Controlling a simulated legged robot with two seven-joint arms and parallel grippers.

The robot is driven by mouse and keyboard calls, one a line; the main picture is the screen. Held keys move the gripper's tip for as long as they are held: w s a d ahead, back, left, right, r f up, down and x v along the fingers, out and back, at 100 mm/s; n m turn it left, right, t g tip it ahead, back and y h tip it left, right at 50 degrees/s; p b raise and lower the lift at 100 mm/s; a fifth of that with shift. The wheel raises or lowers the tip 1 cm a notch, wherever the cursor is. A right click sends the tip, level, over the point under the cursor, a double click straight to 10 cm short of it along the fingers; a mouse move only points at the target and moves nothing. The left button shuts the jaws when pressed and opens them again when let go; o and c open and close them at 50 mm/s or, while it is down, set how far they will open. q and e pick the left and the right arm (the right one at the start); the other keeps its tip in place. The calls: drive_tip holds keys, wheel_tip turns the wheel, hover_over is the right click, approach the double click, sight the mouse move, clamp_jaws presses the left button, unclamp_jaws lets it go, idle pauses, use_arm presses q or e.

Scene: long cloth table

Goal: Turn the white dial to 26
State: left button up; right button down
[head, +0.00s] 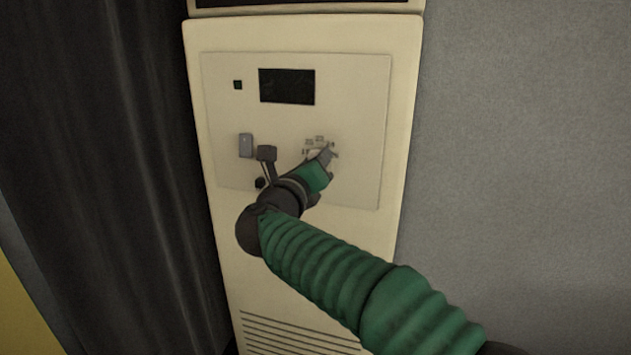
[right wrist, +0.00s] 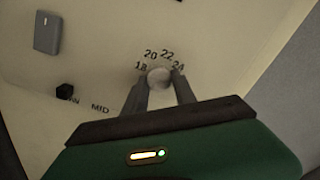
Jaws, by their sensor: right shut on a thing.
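The white dial (right wrist: 158,76) sits on the cream panel, with the numbers 18, 20, 22 and 24 showing around its upper side in the right wrist view. Any marks lower down are hidden by my fingers. My right gripper (right wrist: 160,84) is shut on the dial, one finger on each side of it. In the head view my right gripper (head: 328,156) reaches the panel from the lower right and covers most of the dial. The dial's pointer cannot be made out. My left gripper is not in view.
The cream cabinet panel (head: 225,115) has a dark display (head: 287,86), a small black button (head: 238,85), a grey switch (head: 246,145) and a black knob (right wrist: 64,91) beside MIN and MID labels. A dark curtain (head: 95,170) hangs left; a grey wall (head: 525,140) stands right.

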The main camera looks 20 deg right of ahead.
drive_tip(key=m+b, duration=0.7)
drive_tip(key=shift+w+a+f, duration=0.1)
drive_tip(key=shift+a+f, duration=0.1)
drive_tip(key=shift+f, duration=0.1)
drive_tip(key=shift+r, duration=0.2)
drive_tip(key=c, duration=1.2)
unclamp_jaws()
drive_tip(key=shift+c, duration=0.2)
drive_tip(key=shift+o, duration=0.9)
drive_tip(key=shift+w, duration=0.1)
drive_tip(key=shift+d, duration=0.1)
